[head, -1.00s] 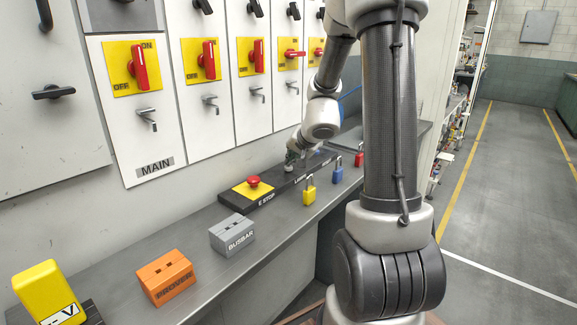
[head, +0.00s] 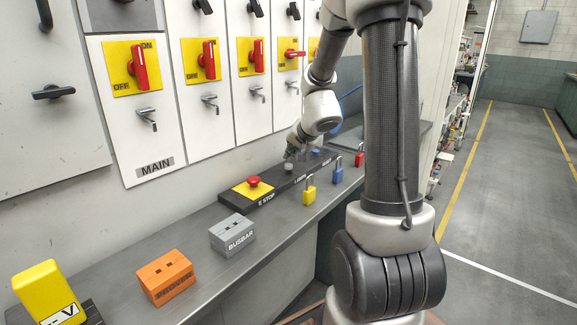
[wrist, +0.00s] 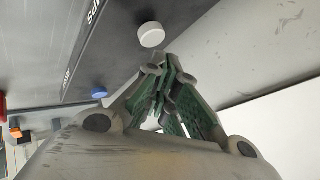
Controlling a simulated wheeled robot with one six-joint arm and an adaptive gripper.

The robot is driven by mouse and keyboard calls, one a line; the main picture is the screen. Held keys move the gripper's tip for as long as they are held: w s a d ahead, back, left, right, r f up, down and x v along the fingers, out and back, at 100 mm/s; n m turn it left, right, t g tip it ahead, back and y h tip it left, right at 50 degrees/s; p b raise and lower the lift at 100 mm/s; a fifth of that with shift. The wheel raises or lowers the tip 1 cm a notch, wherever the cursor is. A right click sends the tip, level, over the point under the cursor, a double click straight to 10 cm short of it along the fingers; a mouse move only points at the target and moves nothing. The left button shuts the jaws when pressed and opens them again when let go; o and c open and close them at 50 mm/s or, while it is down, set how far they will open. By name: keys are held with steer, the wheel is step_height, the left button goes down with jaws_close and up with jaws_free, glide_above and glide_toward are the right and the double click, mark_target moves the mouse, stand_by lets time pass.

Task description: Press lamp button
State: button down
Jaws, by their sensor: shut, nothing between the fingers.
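The white round button (head: 288,167) sits on the dark control strip (head: 268,203), beside a label that seems to read LAMPS. It shows clearly in the wrist view (wrist: 151,35), uncovered. My gripper (head: 291,154) is just above it in the head view. In the wrist view my gripper (wrist: 165,78) has its green-padded fingers drawn together with nothing between them. The fingertips are close to the white button but look apart from it. A blue button (head: 315,152) is farther along the strip and also shows in the wrist view (wrist: 99,93).
A red emergency stop (head: 253,181) on a yellow plate is nearer on the strip. Yellow (head: 309,195), blue (head: 337,175) and red (head: 359,159) padlocks stand along the bench's front. Busbar (head: 232,236) and orange prover (head: 166,277) blocks are nearer. Switch panels line the wall.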

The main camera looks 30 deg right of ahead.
mark_target(291, 164)
steer(key=shift+r, duration=2.55)
